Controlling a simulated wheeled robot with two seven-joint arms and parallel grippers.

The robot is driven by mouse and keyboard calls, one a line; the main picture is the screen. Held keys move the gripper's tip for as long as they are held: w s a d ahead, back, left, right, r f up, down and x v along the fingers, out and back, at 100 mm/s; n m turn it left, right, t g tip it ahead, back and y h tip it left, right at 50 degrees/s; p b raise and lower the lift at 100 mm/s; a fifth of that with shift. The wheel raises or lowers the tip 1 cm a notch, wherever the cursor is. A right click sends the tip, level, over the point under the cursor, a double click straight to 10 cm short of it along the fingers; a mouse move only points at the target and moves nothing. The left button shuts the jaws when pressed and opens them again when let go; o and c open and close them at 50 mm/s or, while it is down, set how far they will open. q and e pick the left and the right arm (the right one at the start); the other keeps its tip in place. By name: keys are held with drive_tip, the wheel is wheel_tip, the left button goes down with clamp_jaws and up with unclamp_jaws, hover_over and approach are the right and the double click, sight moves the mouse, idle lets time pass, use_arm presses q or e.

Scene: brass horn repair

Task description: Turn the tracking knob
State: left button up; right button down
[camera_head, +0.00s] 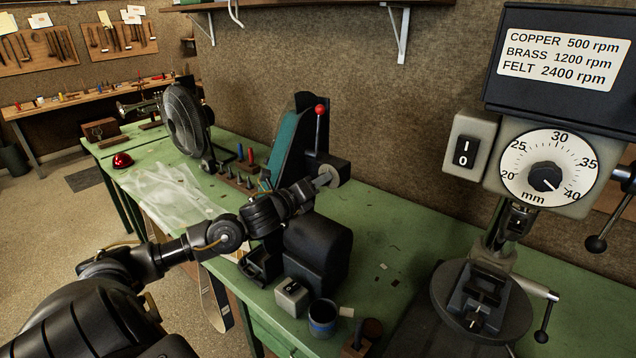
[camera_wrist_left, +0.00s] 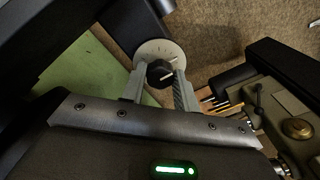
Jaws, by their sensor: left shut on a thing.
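The tracking knob (camera_wrist_left: 160,72) is a small black knob with a white pointer line, in front of a pale round dial (camera_wrist_left: 152,48) in the left wrist view. The dial (camera_head: 329,173) shows in the head view as a pale disc on the side of the belt sander (camera_head: 287,145). My left gripper (camera_wrist_left: 160,84) is shut on the knob, one grey finger on each side of it. In the head view my left gripper (camera_head: 315,187) reaches the dial from the left and hides the knob. My right gripper is in neither view.
A red-tipped lever (camera_head: 319,125) stands beside the sander's belt. A black fan (camera_head: 184,120) stands behind on the green bench (camera_head: 385,225). A drill press with a dial (camera_head: 549,168) is at the right. A dark cup (camera_head: 322,319) and a switch box (camera_head: 292,297) are in front.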

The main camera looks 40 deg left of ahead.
use_arm(q)
drive_tip(key=shift+n+p, duration=0.4)
drive_tip(key=shift+n, duration=2.8)
drive_tip(key=o, duration=1)
